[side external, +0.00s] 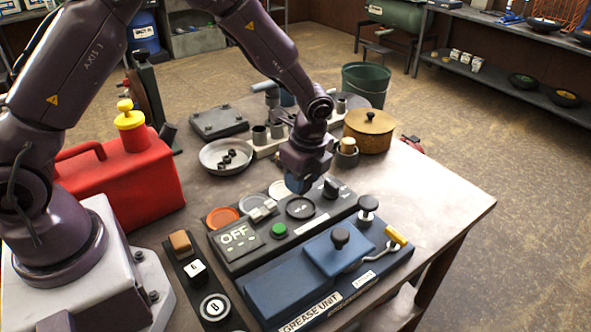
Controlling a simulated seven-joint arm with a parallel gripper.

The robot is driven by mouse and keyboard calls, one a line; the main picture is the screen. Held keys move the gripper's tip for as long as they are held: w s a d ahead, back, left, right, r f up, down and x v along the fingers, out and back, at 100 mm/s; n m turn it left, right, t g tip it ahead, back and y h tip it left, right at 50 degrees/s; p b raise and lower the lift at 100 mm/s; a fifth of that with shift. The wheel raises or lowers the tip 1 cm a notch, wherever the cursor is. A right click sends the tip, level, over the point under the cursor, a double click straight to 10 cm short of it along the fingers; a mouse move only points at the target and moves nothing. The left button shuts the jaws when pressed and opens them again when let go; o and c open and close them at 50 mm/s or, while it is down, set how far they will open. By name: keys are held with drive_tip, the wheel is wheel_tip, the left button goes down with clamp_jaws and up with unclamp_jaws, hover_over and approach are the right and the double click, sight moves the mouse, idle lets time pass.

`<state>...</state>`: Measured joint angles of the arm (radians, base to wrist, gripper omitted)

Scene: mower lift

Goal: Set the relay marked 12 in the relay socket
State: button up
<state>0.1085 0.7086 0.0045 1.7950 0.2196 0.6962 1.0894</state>
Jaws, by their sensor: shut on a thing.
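My gripper (299,186) points down over the black control panel (243,262), just behind its round black dial (300,208). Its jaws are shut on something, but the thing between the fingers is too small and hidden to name. I cannot make out a marking 12 anywhere. I cannot pick out the relay socket for certain. The panel carries an OFF display (235,236), a green button (279,230), a pale block-like fitting (263,210) and a black knob (332,188) at its right end.
A blue grease unit (290,291) with black knobs stands in front of the panel. A red can (125,185), a metal dish (226,157) of small dark parts and a brown lidded pot (370,130) stand around. The table's right side (445,200) is clear.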

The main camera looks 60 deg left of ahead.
drive_tip(key=shift+f, duration=2)
drive_tip(key=shift+f, duration=0.6)
drive_tip(key=o, duration=0.6)
drive_tip(key=shift+o, duration=0.2)
wheel_tip(320, 180, up, 11)
drive_tip(key=d, duration=0.1)
drive_tip(key=shift+w+d, duration=0.15)
drive_tip(key=shift+d, duration=0.1)
idle(0.3)
wheel_tip(320, 180, up, 9)
hover_over(301, 209)
drive_tip(key=d, duration=0.2)
drive_tip(key=shift+w+a, duration=0.15)
drive_tip(key=shift+a, duration=0.05)
idle(1.7)
